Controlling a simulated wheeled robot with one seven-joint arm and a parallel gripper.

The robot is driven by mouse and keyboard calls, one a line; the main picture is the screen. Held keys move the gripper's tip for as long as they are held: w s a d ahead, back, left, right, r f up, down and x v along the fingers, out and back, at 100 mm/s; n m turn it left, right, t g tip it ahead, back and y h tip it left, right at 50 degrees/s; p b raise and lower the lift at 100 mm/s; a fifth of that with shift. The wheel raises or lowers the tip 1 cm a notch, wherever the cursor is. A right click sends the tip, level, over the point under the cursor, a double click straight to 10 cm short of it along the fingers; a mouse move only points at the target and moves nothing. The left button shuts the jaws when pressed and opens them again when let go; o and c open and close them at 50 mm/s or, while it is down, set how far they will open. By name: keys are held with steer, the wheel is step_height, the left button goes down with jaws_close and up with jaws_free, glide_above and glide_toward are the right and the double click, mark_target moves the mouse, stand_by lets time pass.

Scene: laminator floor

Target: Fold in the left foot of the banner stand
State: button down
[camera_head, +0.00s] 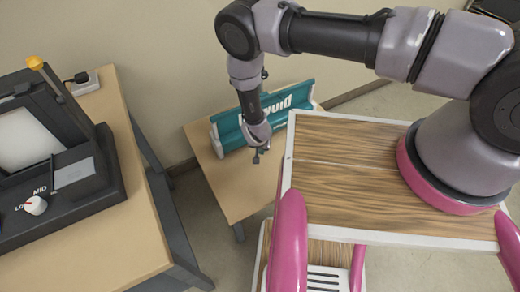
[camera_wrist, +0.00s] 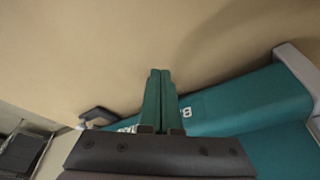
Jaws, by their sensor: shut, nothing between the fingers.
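The banner stand (camera_head: 292,98) is a long teal case with white lettering and pale end caps, lying on a low wooden table. It also shows in the wrist view (camera_wrist: 250,100), running behind my gripper. A grey end piece (camera_wrist: 296,66) juts out at its right end, and a small dark bracket-like piece (camera_wrist: 97,113) shows at the left. I cannot tell whether either is the left foot or how it is turned. My gripper (camera_head: 257,157) points down just in front of the case; its fingers (camera_wrist: 160,72) are together and empty. My arm hides part of the case.
The low table (camera_head: 232,190) has bare top in front of the case. At the left, a higher desk (camera_head: 120,230) carries a black laminator (camera_head: 75,185) with a yellow-tipped lever. My wood-topped base stands close at the right of the low table.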

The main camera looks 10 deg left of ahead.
steer(key=shift+w+f, duration=0.15)
steer(key=shift+w, duration=1.25)
steer(key=shift+w+d, duration=0.45)
steer(key=shift+w, duration=0.25)
steer(key=shift+w+d+n, duration=0.25)
steer(key=shift+w+n, duration=0.25)
steer(key=shift+w, duration=0.4)
